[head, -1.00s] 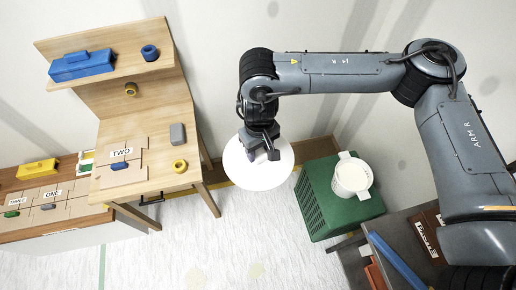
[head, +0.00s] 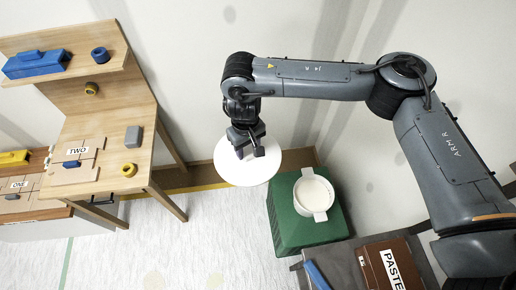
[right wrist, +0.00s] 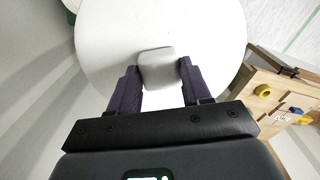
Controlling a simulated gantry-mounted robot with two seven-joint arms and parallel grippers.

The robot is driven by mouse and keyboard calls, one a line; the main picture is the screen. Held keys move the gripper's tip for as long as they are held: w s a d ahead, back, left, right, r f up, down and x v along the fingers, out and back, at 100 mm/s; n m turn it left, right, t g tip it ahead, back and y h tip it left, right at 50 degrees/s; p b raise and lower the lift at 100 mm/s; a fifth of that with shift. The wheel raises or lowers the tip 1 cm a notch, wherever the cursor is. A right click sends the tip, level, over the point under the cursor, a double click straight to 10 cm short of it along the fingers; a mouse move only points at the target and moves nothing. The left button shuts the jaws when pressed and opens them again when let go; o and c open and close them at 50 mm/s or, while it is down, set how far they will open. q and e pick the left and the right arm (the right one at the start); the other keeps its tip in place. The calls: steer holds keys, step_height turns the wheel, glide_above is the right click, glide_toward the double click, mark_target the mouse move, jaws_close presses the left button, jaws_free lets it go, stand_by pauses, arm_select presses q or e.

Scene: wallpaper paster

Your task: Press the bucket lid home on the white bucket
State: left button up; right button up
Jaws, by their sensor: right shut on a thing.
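The bucket lid (head: 265,170) is a round white disc with a small light-grey block-shaped knob (right wrist: 157,68). My right gripper (head: 249,152) is shut on this knob and holds the lid in the air, left of the bucket in the head view. The lid also fills much of the right wrist view (right wrist: 115,35). The white bucket (head: 318,207) stands open on a green crate, with a tab on either side of its rim and a pale content inside. The lid and bucket are apart in the head view. My left gripper is not in view.
The green crate (head: 285,222) stands on the floor by the wall. A dark bench (head: 348,262) with a brown box labelled PASTE (head: 393,268) is at lower right. A wooden table (head: 115,150) with blue and yellow items is at left. Floor between is clear.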

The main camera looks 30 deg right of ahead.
steer(key=w+f, duration=0.1)
steer(key=f, duration=0.1)
steer(key=w+f+b, duration=0.1)
steer(key=f, duration=0.1)
steer(key=shift+w+a, duration=0.2)
steer(key=shift+w, duration=0.1)
steer(key=w+d+f+m+b, duration=0.15)
steer(key=d+f, duration=0.25)
steer(key=f, duration=0.4)
steer(key=s+d+f+b, duration=0.1)
steer(key=d+f+b, duration=0.1)
steer(key=d+f, duration=0.35)
steer(key=s+d+f+m+b, duration=0.1)
steer(key=s+d+f, duration=0.6)
steer(key=d+f, duration=0.2)
steer(key=s+d+f+m+b, duration=0.1)
steer(key=s+d+f+m, duration=0.1)
steer(key=s+d+f, duration=0.6)
steer(key=d, duration=0.2)
steer(key=shift+d+f, duration=0.35)
steer(key=shift+f, duration=0.05)
